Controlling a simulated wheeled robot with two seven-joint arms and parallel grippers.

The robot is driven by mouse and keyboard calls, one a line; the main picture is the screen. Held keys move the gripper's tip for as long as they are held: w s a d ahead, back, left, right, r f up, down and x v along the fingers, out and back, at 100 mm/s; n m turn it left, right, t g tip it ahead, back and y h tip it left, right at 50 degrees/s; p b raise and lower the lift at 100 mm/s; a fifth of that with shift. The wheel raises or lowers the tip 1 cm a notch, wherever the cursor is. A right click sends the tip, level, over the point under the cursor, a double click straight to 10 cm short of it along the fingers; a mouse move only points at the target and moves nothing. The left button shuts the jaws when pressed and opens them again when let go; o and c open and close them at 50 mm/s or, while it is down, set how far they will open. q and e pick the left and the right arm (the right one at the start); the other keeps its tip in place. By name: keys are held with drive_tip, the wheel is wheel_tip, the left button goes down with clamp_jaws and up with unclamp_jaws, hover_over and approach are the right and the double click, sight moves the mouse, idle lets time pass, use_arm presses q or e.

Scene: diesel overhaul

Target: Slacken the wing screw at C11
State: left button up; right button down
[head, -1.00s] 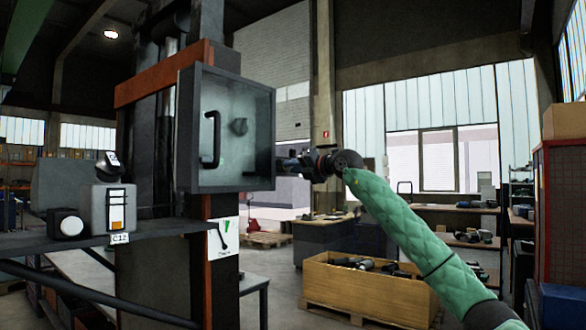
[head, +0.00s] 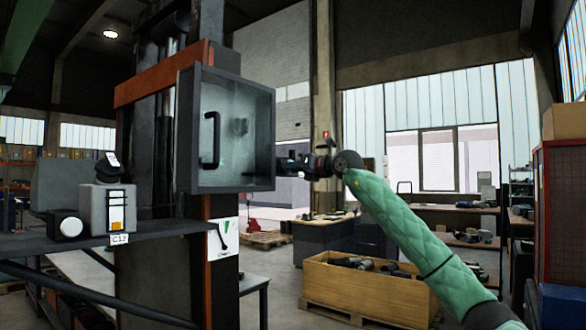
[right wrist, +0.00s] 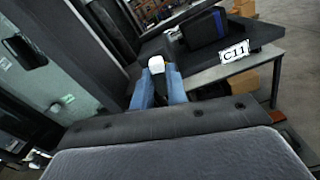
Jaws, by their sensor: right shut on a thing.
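My right gripper (right wrist: 160,88) shows in the right wrist view as two blue fingers closed on a small piece with a white top (right wrist: 156,65). I take this piece to be the wing screw, but its wings are hidden between the fingers. The C11 label (right wrist: 235,52) is on the shelf edge just beyond, to the right. In the head view my right gripper (head: 286,165) is at the right edge of the grey glass-fronted box, and what it holds is hidden there. My left gripper is not in view.
The glass-fronted box (head: 184,130) with a black handle (head: 210,140) stands close left of the right gripper. A dark shelf (head: 70,245) carries a grey unit (head: 92,208) above a C12 label (head: 119,239). A wooden crate (head: 360,293) stands below the right arm.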

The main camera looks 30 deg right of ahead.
drive_tip(key=shift+n, duration=0.3)
drive_tip(key=n, duration=0.4)
idle(0.3)
drive_tip(key=shift+n, duration=0.3)
drive_tip(key=shift+n, duration=0.9)
drive_tip(key=c, duration=1.3)
unclamp_jaws()
drive_tip(key=shift+o, duration=0.2)
drive_tip(key=shift+s, duration=0.1)
drive_tip(key=b+v, duration=0.1)
drive_tip(key=v, duration=0.3)
drive_tip(key=shift+s+d+b, duration=0.1)
drive_tip(key=shift+s+b, duration=0.05)
drive_tip(key=shift+b, duration=0.2)
